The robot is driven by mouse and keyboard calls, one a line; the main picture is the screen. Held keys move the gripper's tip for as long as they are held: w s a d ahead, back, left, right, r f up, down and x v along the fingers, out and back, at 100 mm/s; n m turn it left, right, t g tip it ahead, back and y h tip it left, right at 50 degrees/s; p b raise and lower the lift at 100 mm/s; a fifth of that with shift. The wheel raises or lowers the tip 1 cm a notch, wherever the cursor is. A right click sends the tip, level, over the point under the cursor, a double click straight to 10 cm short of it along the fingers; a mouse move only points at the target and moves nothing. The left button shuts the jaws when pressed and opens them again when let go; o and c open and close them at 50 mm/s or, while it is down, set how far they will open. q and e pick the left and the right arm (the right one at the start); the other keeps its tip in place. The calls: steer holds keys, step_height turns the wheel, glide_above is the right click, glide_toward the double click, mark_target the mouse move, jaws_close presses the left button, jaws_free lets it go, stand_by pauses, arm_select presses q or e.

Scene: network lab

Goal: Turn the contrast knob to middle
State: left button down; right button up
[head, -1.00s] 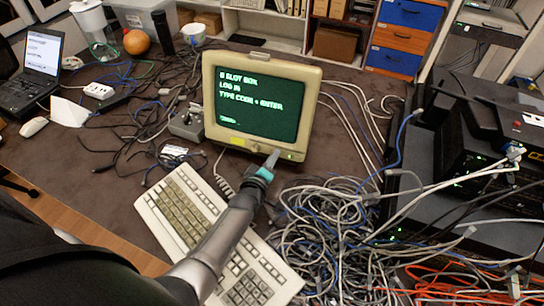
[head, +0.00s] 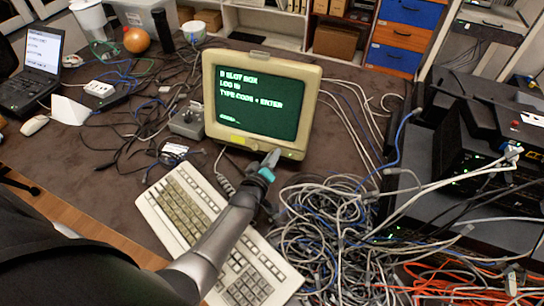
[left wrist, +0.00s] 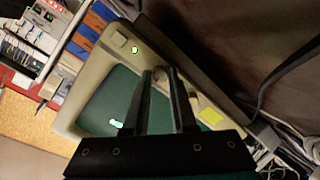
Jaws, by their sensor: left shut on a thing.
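The beige monitor (head: 210,98) stands on the desk behind the keyboard, its dark green screen (head: 262,104) showing bright green text. My left gripper (head: 273,157) is at the lower bezel, right of centre. In the left wrist view, the monitor (left wrist: 66,112) appears sideways and the two dark fingers of my left gripper (left wrist: 160,78) reach the bezel. They are shut on a small knob (left wrist: 159,73), mostly hidden between them. The knob's pointer or mark cannot be made out. In the head view the fingers hide the knob. My right gripper is not in view.
A beige keyboard (head: 180,207) lies under my left forearm. A heap of tangled cables (head: 325,235) lies right of it, beside black network gear (head: 465,150). A grey box (head: 187,122) stands left of the monitor. A yellow note (left wrist: 210,117) sticks on the bezel.

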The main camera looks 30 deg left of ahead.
arm_select(q)
steer(key=c, duration=0.7)
jaws_free()
steer(key=shift+s, duration=0.1)
steer(key=p+v, duration=0.4)
steer(key=v, duration=1.1)
steer(key=shift+r, duration=0.1)
steer(key=shift+s, duration=0.1)
